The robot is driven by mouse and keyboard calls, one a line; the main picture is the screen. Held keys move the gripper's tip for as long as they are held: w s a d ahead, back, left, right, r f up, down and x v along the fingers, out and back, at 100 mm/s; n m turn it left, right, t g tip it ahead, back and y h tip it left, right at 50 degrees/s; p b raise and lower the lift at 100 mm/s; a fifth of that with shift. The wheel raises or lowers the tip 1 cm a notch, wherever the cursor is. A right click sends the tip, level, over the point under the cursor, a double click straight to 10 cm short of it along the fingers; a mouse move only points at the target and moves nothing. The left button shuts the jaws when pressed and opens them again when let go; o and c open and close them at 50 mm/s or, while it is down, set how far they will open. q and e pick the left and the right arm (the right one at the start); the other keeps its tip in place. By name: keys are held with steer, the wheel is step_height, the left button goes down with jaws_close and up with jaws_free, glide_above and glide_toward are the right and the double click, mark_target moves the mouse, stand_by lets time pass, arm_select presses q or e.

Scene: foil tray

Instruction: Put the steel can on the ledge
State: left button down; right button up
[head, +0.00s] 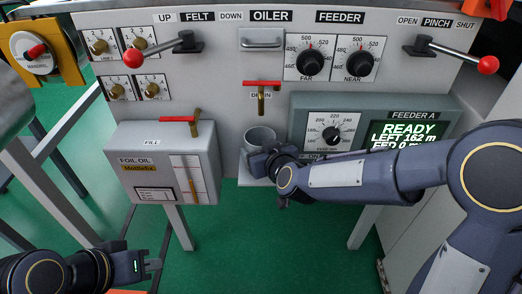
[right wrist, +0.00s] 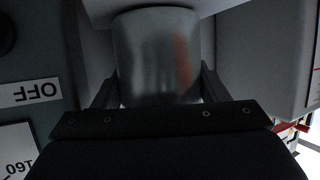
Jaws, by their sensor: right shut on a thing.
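The steel can (head: 260,136) is under the red-handled drain valve (head: 262,92), in front of the machine. My right gripper (head: 256,162) is shut on it from the front. In the right wrist view the can (right wrist: 157,55) sits between the two fingers (right wrist: 157,88). The pale ledge (head: 243,173) shows below the can, partly hidden by my gripper. I cannot tell whether the can's base touches the ledge. My left gripper (head: 140,264) is at the lower left, far from the can; its finger opening is unclear.
The foil oil box (head: 155,165) stands close on the left of the can. The feeder panel (head: 375,110) with its dial and screen is close on the right. Levers with red knobs (head: 137,57) stick out above. Green floor lies open below.

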steer(key=shift+f, duration=0.2)
steer(key=o, duration=0.9)
steer(key=shift+r, duration=0.25)
steer(key=shift+s+d+r, duration=0.1)
steer(key=shift+s+r, duration=0.05)
steer(key=shift+s, duration=0.15)
steer(key=s+d+r+m+g+p, duration=0.1)
steer(key=s+d+r+g+p, duration=0.15)
steer(key=s+d, duration=0.55)
steer(key=s+d+r+m+g+p, duration=0.1)
steer(key=s+d+r+m, duration=0.15)
steer(key=s+d, duration=0.45)
steer(key=s+d+m+g, duration=0.1)
steer(key=s, duration=0.3)
steer(key=s+d+f+m+g+h, duration=0.1)
steer(key=s+d, duration=0.1)
steer(key=s, duration=0.3)
steer(key=s+d+f+m+g, duration=0.1)
steer(key=s+d, duration=0.1)
steer(key=s, duration=0.3)
steer(key=shift+s+d+f+g+h, duration=0.2)
steer(key=shift+s+g+h, duration=0.05)
steer(key=shift+h, duration=0.05)
